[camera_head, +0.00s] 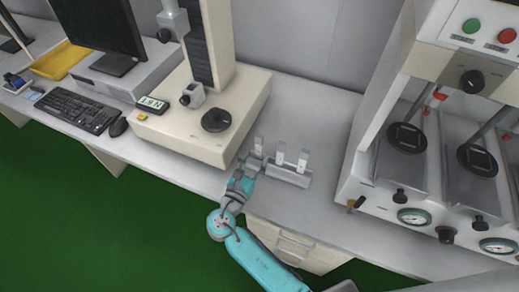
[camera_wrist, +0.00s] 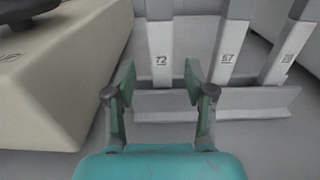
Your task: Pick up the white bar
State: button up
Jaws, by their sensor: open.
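Three upright white bars with grey upper parts stand in a row in a grey holder (camera_head: 288,176). The left bar (camera_head: 258,147) appears in the wrist view (camera_wrist: 161,50) with a label like "72". The middle bar (camera_head: 280,154) reads like "57" in the wrist view (camera_wrist: 228,60). The right bar (camera_head: 302,160) has a label too small to read (camera_wrist: 283,62). My gripper (camera_head: 249,164) is open and empty, in front of the left bar. In the wrist view its fingertips (camera_wrist: 161,80) frame the left bar's lower part; I cannot tell whether they reach around it.
A beige test machine (camera_head: 180,130) stands close on the left. A larger machine with gauges (camera_head: 414,216) stands on the right. Bench space (camera_head: 330,125) behind the holder is clear. A keyboard (camera_head: 77,110) and monitor (camera_head: 98,28) are far left.

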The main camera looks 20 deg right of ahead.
aim_at(259, 137)
jog(key=shift+x, duration=1.45)
jog(key=shift+s, duration=0.1)
grip_shut()
notch_tip(259, 137, up, 10)
